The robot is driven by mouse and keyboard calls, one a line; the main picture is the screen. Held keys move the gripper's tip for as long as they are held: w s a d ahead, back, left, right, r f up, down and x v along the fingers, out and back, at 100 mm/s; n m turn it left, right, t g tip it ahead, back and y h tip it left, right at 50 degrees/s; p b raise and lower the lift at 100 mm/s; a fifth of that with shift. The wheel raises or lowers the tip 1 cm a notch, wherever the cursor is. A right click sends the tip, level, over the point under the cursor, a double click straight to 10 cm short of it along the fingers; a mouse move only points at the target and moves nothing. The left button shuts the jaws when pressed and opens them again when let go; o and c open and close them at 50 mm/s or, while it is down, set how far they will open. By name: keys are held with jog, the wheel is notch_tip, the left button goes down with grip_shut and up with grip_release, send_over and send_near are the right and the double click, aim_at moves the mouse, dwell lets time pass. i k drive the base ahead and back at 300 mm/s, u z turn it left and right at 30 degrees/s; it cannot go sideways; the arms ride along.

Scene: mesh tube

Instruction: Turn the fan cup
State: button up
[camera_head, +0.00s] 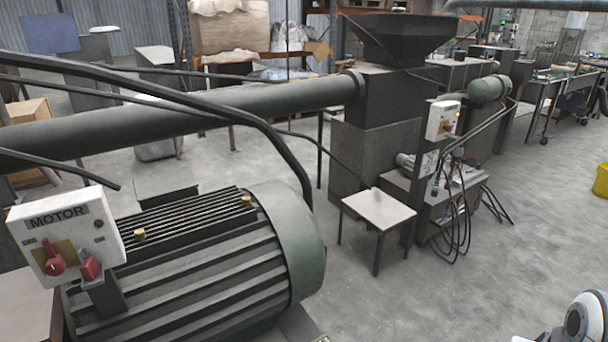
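A large ribbed grey-green motor (190,262) lies on its side in the lower left. The smooth round cover (297,240) on its right end looks like the fan cup; its end face is turned away from me. A white box labelled MOTOR (68,240) with two red knobs stands at the motor's left end, tilted in view. My gripper is not in view. A white and black rounded part at the bottom right corner looks like part of my arm, well apart from the motor.
A thick pipe (190,113) and dark cables (230,115) run above the motor. A small stool (379,209), a hopper machine (378,125) and a control box (442,120) stand behind. Clear concrete floor (470,285) lies right of the motor. A yellow bin (602,180) is at the right edge.

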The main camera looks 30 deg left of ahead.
aim_at(246, 200)
jog(key=u, duration=0.65)
jog(key=i, duration=1.3)
jog(key=u, duration=1.1)
jog(key=i, duration=0.4)
jog(key=u, duration=0.1)
jog(key=k, duration=0.8)
jog(key=u, duration=0.15)
jog(key=i, duration=0.8)
